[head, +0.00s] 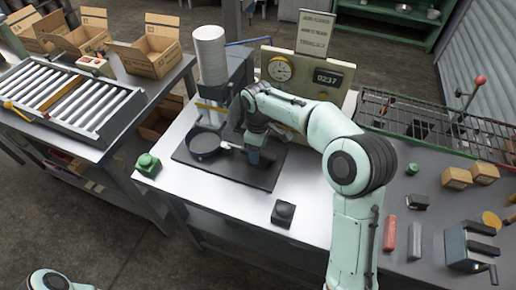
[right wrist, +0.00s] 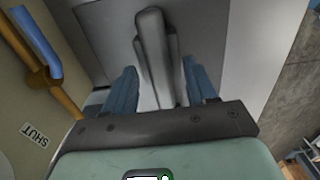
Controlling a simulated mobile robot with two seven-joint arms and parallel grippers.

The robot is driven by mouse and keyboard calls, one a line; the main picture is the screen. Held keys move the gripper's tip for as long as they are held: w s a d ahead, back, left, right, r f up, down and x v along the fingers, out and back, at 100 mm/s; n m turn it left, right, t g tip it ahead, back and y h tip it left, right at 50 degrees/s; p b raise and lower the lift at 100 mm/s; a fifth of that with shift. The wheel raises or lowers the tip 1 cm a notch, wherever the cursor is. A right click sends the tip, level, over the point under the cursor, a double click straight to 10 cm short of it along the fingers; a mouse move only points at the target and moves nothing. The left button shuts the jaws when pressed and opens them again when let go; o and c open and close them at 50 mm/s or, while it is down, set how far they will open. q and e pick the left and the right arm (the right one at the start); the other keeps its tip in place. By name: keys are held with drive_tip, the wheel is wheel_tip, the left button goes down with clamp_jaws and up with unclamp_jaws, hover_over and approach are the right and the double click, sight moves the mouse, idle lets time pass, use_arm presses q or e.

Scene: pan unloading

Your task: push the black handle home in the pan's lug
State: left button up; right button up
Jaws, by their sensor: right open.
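The black pan (head: 203,143) sits on a dark mat (head: 224,175) on the bench, with a pale lug (head: 228,147) on its right side. My right gripper (head: 258,152) is just right of the lug, low over the mat. In the right wrist view its two blue fingers (right wrist: 160,88) stand apart. A long dark grey piece, seemingly the handle (right wrist: 152,35), lies between them with a gap on each side. Whether the handle sits in the lug is hidden by my arm in the head view. My left gripper is out of view.
A press with a white cylinder (head: 209,55) stands behind the pan. A dial panel (head: 305,75) is behind my right arm. A green button (head: 147,164) and a small black block (head: 284,212) stand near the front edge. A roller conveyor (head: 75,100) is at left.

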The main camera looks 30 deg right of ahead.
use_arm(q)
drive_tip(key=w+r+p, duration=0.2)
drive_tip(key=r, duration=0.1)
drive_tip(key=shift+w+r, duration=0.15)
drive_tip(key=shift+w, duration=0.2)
use_arm(e)
wheel_tip(320, 180, up, 13)
drive_tip(key=shift+r, duration=0.2)
